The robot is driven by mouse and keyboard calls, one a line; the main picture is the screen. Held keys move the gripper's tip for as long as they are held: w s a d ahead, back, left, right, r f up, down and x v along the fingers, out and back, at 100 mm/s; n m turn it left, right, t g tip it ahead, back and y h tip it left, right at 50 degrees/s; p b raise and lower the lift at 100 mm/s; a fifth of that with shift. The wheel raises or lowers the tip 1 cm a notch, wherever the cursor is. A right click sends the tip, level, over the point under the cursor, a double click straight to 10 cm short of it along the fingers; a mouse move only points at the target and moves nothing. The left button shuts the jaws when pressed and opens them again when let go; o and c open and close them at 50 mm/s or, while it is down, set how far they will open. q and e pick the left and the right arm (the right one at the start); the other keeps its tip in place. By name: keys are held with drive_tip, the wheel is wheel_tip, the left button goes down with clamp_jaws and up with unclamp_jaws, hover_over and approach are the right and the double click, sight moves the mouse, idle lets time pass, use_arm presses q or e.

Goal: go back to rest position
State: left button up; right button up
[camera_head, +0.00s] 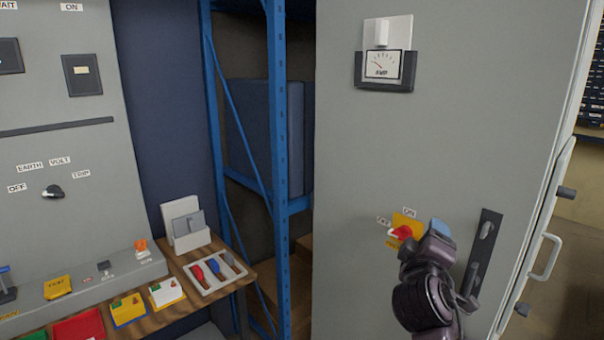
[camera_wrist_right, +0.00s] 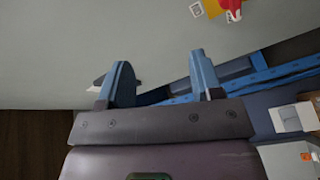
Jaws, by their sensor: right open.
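My right gripper (camera_head: 440,231) is in front of the grey cabinet door (camera_head: 440,130) at the lower right of the head view. In the right wrist view my right gripper (camera_wrist_right: 160,70) has its two blue fingers apart with nothing held between them. A red rotary switch (camera_head: 402,232) on a yellow plate (camera_head: 407,219) is just left of the gripper in the head view. The red switch (camera_wrist_right: 230,5) also shows at the top edge of the wrist view, apart from the fingers. My left gripper is not in view.
A black door handle (camera_head: 484,245) is right of my right arm, with a white pull handle (camera_head: 547,257) beyond it. A blue rack (camera_head: 281,130) stands left of the cabinet. A wooden shelf (camera_head: 250,277) holds a tool tray (camera_head: 205,283). A grey panel (camera_head: 60,150) stands at left.

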drive_tip(key=s+a+f+m+y, duration=0.1)
drive_tip(key=s+f+m+y, duration=0.2)
drive_tip(key=f, duration=0.5)
drive_tip(key=s+a+f+y, duration=0.1)
drive_tip(key=s+f+y, duration=0.1)
drive_tip(key=f+y, duration=0.5)
drive_tip(key=s+d+f+m+g+h, duration=0.1)
drive_tip(key=s+d+f+m+g, duration=0.1)
drive_tip(key=s+f, duration=0.9)
drive_tip(key=s+d+f+m+g+h+b, duration=0.1)
drive_tip(key=s+d+f+m+g, duration=0.1)
drive_tip(key=s+f, duration=0.9)
drive_tip(key=shift+d+f+g, duration=0.15)
drive_tip(key=shift+d+g, duration=0.2)
drive_tip(key=shift+g, duration=0.25)
